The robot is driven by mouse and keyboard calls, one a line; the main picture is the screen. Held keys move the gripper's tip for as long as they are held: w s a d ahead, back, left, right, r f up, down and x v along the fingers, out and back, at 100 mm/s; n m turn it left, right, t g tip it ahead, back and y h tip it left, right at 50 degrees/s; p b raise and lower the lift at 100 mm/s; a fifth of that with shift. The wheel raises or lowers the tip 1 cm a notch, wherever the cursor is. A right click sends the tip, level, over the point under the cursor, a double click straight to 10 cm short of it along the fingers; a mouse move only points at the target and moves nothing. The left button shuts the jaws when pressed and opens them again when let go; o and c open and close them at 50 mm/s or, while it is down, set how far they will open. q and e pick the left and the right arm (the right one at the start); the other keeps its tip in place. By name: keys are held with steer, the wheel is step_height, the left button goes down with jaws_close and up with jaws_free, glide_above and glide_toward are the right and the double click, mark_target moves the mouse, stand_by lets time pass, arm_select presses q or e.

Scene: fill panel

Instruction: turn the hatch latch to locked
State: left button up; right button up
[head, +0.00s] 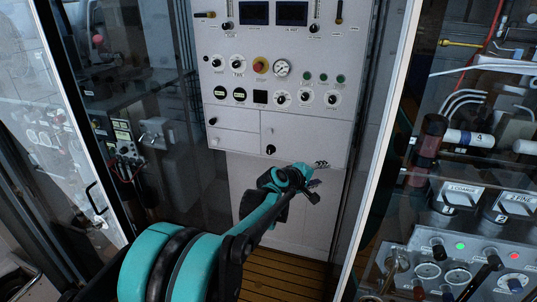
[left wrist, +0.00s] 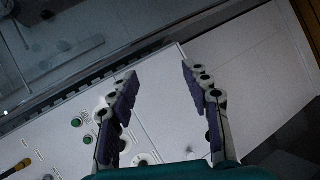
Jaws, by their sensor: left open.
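The white fill panel (head: 240,105) stands ahead of me. Two hatch doors are low on it, the left hatch door (head: 236,143) and the right hatch door (head: 310,133). My left gripper (head: 312,188) is in front of the panel, below the doors. In the left wrist view its fingers (left wrist: 160,76) are spread and empty over the white panel face.
Above the doors are an emergency stop (head: 260,65), a pressure gauge (head: 282,68), dials and green buttons (head: 323,78). A glass door frame (head: 380,140) stands at the right. A second console (head: 450,250) lies beyond it. Slatted floor (head: 275,272) shows below.

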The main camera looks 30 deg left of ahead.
arm_select(q)
steer(key=w+a+f+n+t+y, duration=0.15)
steer(key=w+a+n, duration=0.25)
steer(key=a, duration=0.4)
steer(key=w+a+f+n+t+y, duration=0.1)
steer(key=w+a+f+n, duration=0.15)
steer(key=w+a, duration=0.35)
steer(key=n+t+y, duration=0.2)
steer(key=n+y, duration=0.2)
steer(key=n, duration=0.5)
glide_toward(269, 152)
steer(key=x, duration=0.2)
steer(key=shift+g, duration=0.25)
steer(key=b+x, duration=0.1)
steer(key=x, duration=0.5)
steer(key=shift+f, duration=0.1)
steer(key=shift+w+a, duration=0.2)
steer(key=shift+w, duration=0.5)
jaws_close()
